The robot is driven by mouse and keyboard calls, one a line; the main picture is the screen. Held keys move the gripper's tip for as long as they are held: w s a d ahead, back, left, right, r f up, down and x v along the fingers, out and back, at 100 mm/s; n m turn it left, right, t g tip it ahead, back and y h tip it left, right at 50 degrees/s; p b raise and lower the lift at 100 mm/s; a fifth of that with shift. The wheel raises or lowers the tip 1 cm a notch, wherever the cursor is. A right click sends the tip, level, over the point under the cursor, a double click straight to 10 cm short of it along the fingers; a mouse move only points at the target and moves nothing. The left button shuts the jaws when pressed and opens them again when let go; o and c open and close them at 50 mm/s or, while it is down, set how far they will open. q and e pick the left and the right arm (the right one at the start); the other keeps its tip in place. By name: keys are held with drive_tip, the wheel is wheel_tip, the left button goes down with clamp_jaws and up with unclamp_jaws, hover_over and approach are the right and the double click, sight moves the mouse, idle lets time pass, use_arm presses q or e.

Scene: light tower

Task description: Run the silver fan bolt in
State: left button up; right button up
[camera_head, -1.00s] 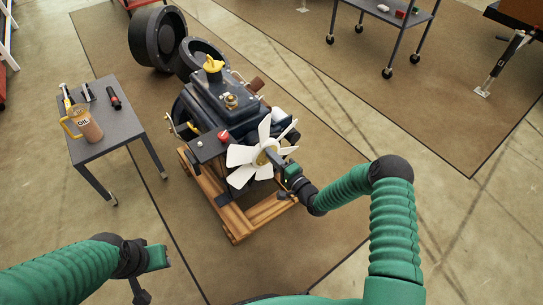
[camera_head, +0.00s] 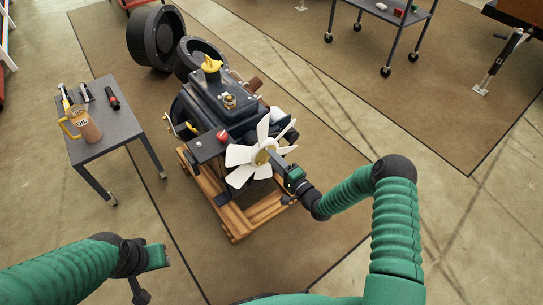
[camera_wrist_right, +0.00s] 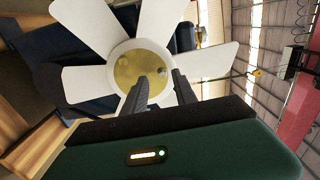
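The white-bladed fan (camera_head: 240,155) is on the front of the dark engine (camera_head: 222,95). Its brass hub (camera_wrist_right: 128,72) faces the right wrist camera. A small silver bolt head (camera_wrist_right: 163,71) shows on the right side of the hub. My right gripper (camera_wrist_right: 165,76) is in front of the hub, its two fingers apart with the bolt head seen between their tips. Contact between fingers and bolt is not clear. In the head view the right gripper (camera_head: 273,155) partly covers the hub. My left gripper (camera_head: 148,275) is at lower left, away from the engine; its fingers are unclear.
The engine sits on a wooden pallet frame (camera_head: 232,215). A small grey table (camera_head: 115,130) at left holds an oil jug (camera_head: 85,125) and hand tools. A wheeled cart (camera_head: 385,40) stands at the back right. The floor right of the engine is clear.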

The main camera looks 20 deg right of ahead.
drive_tip(key=p+v, duration=0.3)
drive_tip(key=v, duration=1.1)
drive_tip(key=shift+s+d, duration=0.2)
drive_tip(key=shift+s, duration=0.15)
